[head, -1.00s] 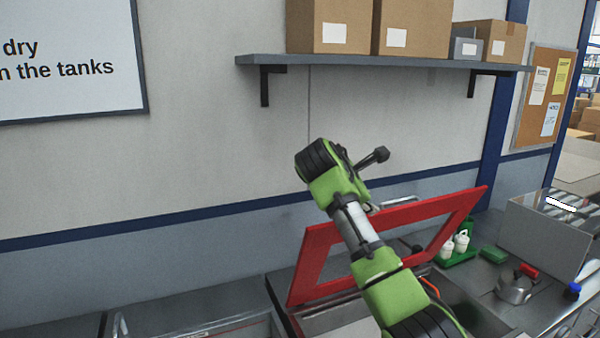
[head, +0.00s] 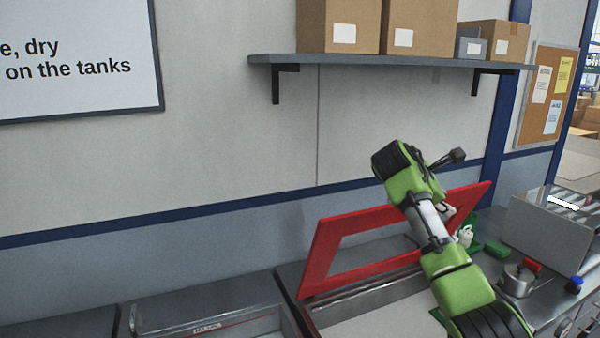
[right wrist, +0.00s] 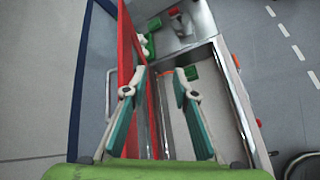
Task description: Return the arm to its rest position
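My right arm (head: 440,240) rises from the lower right in the head view, bent at a high joint. Its gripper (head: 445,210) is mostly hidden behind the arm there. In the right wrist view the right gripper (right wrist: 160,74) shows two fingers spread apart with nothing between them. It hangs over an open tank, beside its raised red-framed lid (head: 330,245). The lid also shows in the wrist view (right wrist: 126,45), close to the left finger; I cannot tell whether they touch. My left gripper is not in view.
White bottles (head: 465,236), a green block (head: 497,249), a red-topped metal vessel (head: 517,280) and a grey box (head: 545,235) stand on the right counter. A shelf (head: 370,61) with cartons is on the wall above. The wall area left of the arm is free.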

